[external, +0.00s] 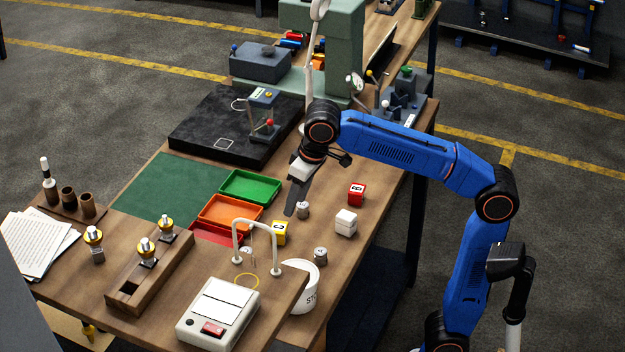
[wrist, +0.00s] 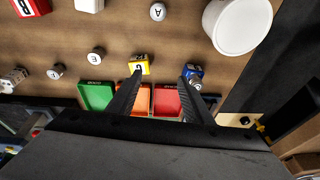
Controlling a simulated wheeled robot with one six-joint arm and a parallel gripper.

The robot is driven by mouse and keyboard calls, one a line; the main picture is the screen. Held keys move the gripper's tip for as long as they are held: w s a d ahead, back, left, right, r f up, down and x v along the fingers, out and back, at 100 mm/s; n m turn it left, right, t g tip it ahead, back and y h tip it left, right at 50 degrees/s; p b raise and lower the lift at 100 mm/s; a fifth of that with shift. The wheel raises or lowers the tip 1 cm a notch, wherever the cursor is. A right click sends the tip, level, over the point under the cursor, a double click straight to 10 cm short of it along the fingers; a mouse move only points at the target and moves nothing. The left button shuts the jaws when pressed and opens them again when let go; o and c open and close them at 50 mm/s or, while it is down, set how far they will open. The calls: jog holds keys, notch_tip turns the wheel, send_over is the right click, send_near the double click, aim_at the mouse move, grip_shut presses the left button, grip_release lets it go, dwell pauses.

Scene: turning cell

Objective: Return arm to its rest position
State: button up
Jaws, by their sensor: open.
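My gripper (external: 290,208) hangs from my blue arm above the wooden bench, fingers pointing down, beside the green tray (external: 250,187) and the orange tray (external: 230,213). In the wrist view my gripper (wrist: 162,76) has its two dark fingers spread apart, with nothing held between them. The left fingertip appears close to a yellow lettered cube (wrist: 139,66); the right one overlaps a blue object (wrist: 194,71). I cannot tell their height above the bench. My arm is bent, its forearm reaching left over the bench's right edge.
A red cube (external: 356,194), a white cube (external: 346,222) and small metal cylinders (external: 320,256) stand on the bench. A white arch (external: 238,243) and a white bucket (external: 303,285) are near the front. A black slab (external: 200,130) lies behind. Floor to the right is largely clear.

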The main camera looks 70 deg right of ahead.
jog(key=s+d+f+n+t, duration=0.1)
jog(key=s+d+f+t, duration=0.1)
jog(key=s+d+f, duration=0.55)
jog(key=s+d+f+n+t, duration=0.1)
jog(key=s+d+f+t, duration=0.3)
jog(key=s, duration=0.6)
jog(key=s+d+f+g, duration=0.1)
jog(key=s+f+g, duration=0.1)
jog(key=f, duration=1)
jog(key=s+d+f+m+g, duration=0.1)
jog(key=s+f+g, duration=0.1)
jog(key=f, duration=1)
jog(key=shift+d+f+h, duration=0.25)
jog(key=shift+f+h, duration=0.05)
jog(key=shift+f, duration=0.1)
